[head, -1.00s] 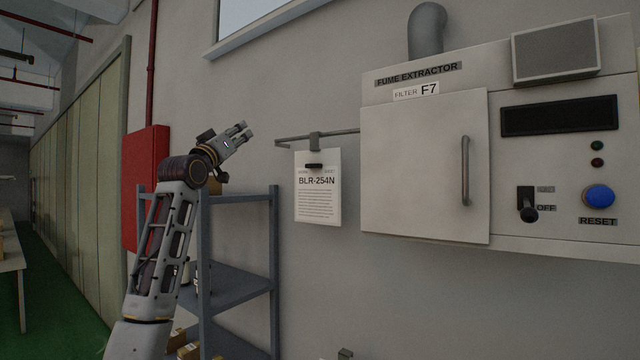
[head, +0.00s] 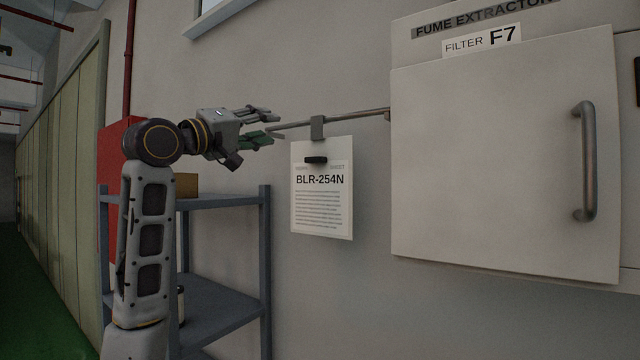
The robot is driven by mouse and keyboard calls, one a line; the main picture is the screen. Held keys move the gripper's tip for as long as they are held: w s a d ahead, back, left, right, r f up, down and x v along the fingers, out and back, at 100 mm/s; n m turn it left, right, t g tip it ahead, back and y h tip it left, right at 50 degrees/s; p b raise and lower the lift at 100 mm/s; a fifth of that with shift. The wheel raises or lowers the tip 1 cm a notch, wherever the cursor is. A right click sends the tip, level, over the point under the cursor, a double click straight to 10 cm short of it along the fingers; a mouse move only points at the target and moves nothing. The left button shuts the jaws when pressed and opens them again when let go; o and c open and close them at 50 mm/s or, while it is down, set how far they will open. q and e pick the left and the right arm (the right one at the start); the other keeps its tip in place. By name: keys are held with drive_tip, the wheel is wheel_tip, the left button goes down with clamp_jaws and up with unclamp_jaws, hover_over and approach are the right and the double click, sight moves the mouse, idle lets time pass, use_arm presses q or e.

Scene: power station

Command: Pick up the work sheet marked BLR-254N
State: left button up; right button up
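The work sheet marked BLR-254N (head: 322,212) is a white printed page that hangs upright from a grey hook on a thin metal rail (head: 350,118). A black clip (head: 316,160) sits at its top. My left gripper (head: 276,126) is left of the sheet and a little above its top edge, near the rail's free end. Its fingers are spread apart with nothing between them, and it does not appear to touch the sheet. My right gripper is out of the picture.
The fume extractor (head: 490,160) with its closed door and vertical handle (head: 585,160) is on the wall right of the sheet. A blue-grey shelf rack (head: 225,201) stands below my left arm, with a box (head: 187,184) on top. A red cabinet (head: 112,165) is behind it.

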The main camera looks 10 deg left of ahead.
use_arm(q)
wheel_tip(320, 180, down, 6)
drive_tip(key=d+n+g, duration=0.1)
drive_tip(key=n+g, duration=0.2)
drive_tip(key=n, duration=0.3)
drive_tip(key=shift+w+d, duration=0.25)
drive_tip(key=shift+d, duration=0.05)
drive_tip(key=shift+w, duration=0.1)
drive_tip(key=p, duration=0.3)
approach(312, 159)
drive_tip(key=shift+x, duration=2.35)
